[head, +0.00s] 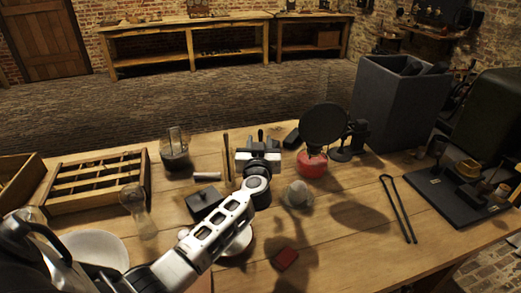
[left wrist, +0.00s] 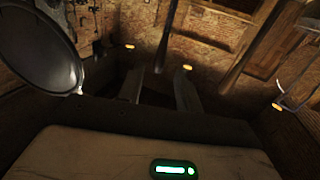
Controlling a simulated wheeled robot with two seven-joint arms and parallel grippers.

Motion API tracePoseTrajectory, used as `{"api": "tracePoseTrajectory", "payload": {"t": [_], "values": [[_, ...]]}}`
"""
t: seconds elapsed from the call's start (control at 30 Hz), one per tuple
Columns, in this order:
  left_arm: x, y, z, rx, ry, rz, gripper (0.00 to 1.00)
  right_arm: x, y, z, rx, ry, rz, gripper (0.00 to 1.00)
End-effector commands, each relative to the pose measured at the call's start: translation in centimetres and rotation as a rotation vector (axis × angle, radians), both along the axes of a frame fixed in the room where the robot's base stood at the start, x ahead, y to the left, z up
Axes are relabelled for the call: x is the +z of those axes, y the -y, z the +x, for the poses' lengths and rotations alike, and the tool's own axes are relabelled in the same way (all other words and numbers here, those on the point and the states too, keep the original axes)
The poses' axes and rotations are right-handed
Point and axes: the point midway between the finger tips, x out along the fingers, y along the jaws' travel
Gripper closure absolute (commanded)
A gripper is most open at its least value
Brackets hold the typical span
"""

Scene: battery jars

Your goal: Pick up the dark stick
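A thin, dark brown stick (head: 226,158) stands roughly upright on the workbench, just left of my left gripper in the head view. I cannot tell whether it is the dark stick meant. My left gripper (head: 258,150) is above the middle of the bench, pointing away from me. In the left wrist view its two fingers (left wrist: 160,88) are apart, with nothing clearly held between them. A dark bar shows beyond them there, and I cannot tell what it is. A glass jar (head: 175,152) with dark contents stands further left. My right gripper is not in view.
A black disc (head: 324,124) and a red-based object (head: 312,165) stand right of the gripper. A slotted wooden tray (head: 98,203) is at left. Dark tongs (head: 398,208) and a tall grey box (head: 395,108) are at right.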

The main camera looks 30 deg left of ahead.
Motion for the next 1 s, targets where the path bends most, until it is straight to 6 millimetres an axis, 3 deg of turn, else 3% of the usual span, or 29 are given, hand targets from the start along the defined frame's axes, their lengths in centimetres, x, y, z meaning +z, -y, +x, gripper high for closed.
{"api": "tracePoseTrajectory", "payload": {"t": [0.3, 0.57, 0.6, 0.7, 0.73, 1.0], "values": [[0.0, -2.1, 3.8, 0.002, 0.001, 0.001, 0.65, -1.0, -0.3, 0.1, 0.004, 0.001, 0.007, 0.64], [0.1, -2.4, 4.2, 0.0, 0.0, 0.0, 0.65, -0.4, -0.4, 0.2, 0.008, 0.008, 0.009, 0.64], [0.1, -2.4, 4.2, 0.0, 0.0, 0.0, 0.68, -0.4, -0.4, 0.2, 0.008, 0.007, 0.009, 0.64], [0.1, -2.4, 4.2, 0.0, 0.0, 0.0, 0.95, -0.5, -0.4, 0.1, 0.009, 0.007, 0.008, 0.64], [0.1, -2.4, 4.2, 0.0, 0.0, 0.0, 1.0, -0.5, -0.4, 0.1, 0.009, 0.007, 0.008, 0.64], [0.1, -2.3, 4.1, 0.001, 0.0, 0.0, 1.0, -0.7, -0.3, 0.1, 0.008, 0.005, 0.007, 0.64]]}}
